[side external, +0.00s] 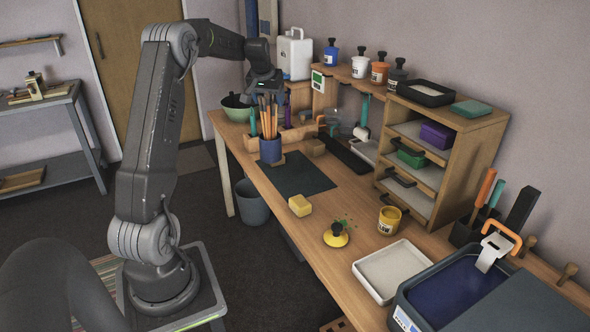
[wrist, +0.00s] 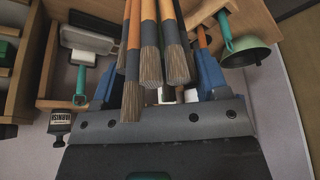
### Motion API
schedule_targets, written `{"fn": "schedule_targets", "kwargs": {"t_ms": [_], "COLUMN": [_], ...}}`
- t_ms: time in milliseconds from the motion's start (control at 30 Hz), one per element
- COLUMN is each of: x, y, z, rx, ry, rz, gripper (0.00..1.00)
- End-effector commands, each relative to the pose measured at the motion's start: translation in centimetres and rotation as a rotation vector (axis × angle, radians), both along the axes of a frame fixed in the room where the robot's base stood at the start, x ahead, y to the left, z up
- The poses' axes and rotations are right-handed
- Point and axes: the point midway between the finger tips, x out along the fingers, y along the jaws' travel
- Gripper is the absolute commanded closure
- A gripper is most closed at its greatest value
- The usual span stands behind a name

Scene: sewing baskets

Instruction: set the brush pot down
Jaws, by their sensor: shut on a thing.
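The brush pot (side external: 270,151) is a dark blue cup with several orange and dark-handled brushes (side external: 268,115) standing in it. It is upright over the workbench, at the far left corner of the dark mat (side external: 297,174). I cannot tell whether its base touches the bench. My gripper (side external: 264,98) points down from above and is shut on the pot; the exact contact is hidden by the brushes. In the wrist view the brush tips (wrist: 150,70) fill the upper middle, close to the camera, and the pot itself is out of frame.
A green bowl (side external: 237,108) stands at the bench's far left. A wooden shelf unit (side external: 467,160) stands at the right. Most of the mat is bare.

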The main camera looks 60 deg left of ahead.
Motion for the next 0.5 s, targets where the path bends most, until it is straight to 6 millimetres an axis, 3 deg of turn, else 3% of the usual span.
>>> {"fn": "schedule_targets", "kwargs": {"t_ms": [167, 500], "x": [2.0, 8.6], "y": [-0.8, -3.7], "z": [-1.4, -5.7], "rx": [-0.002, -0.001], "ry": [0.002, 0.002], "rz": [-0.017, -0.016], "gripper": [0.8, 0.8]}}
